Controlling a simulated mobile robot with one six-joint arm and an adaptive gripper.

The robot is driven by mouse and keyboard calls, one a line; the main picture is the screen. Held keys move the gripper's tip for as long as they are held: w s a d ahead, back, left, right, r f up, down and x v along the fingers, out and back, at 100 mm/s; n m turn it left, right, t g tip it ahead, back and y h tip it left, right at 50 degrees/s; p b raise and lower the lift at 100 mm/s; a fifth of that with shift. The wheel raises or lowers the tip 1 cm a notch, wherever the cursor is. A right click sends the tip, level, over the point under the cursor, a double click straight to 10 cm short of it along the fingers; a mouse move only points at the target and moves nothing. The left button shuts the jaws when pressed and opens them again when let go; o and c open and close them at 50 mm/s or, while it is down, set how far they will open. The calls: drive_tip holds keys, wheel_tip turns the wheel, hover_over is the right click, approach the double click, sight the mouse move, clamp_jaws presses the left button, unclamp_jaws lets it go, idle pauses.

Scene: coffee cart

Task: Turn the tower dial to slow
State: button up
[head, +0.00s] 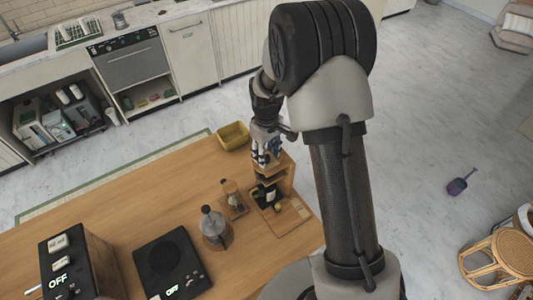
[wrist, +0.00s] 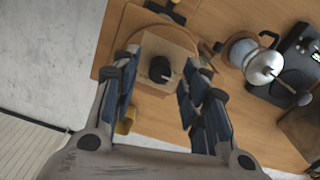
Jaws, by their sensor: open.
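The wooden tower (head: 286,180) stands near the table's right end in the head view, with dark parts between its shelves. In the wrist view I look down on its pale square top (wrist: 150,47), which bears a round black dial (wrist: 160,69). A small light mark shows at the dial's lower right edge; I cannot read any setting labels. My gripper (head: 266,160) is above the tower and hides its top in the head view. In the wrist view my gripper (wrist: 156,85) is open, its fingers to the left and right of the dial, apart from it.
A metal press pot (head: 214,228) and a small wooden-based glass item (head: 231,195) stand left of the tower. A black hot plate (head: 168,262) and a black box (head: 75,262) both read OFF. A yellow bin (head: 233,136) sits behind, at the table's edge.

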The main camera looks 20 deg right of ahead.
drive_tip(key=shift+f, duration=0.35)
drive_tip(key=shift+c, duration=0.3)
clamp_jaws()
